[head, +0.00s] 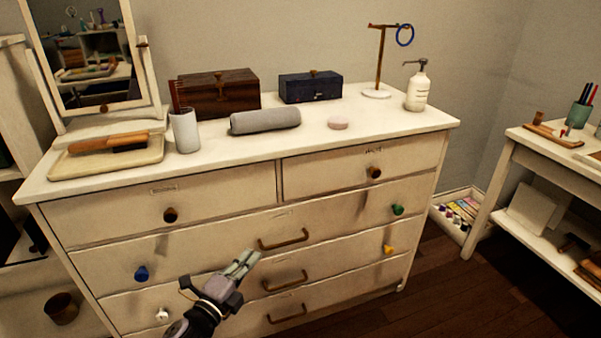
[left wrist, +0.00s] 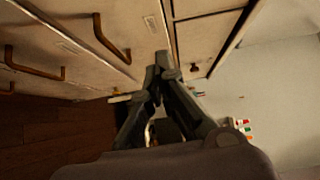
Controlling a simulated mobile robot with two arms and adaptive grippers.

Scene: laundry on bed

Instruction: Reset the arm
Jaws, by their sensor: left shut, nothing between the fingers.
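My left gripper (head: 243,262) is in front of the white dresser (head: 220,190), near its middle drawers and their brown bar handles. Its fingers are together and hold nothing. In the left wrist view the fingertips (left wrist: 161,62) meet close to the drawer fronts, with bar handles (left wrist: 112,40) to the left. I cannot tell whether they touch the dresser. All the dresser drawers look closed. My right gripper is not in view.
On the dresser top stand a mirror (head: 85,50), a wooden box (head: 217,93), a dark blue box (head: 310,86), a grey roll (head: 265,120), a pump bottle (head: 418,90) and a cup (head: 184,131). A side table (head: 545,150) stands at right. Wooden floor (head: 470,290) is clear between.

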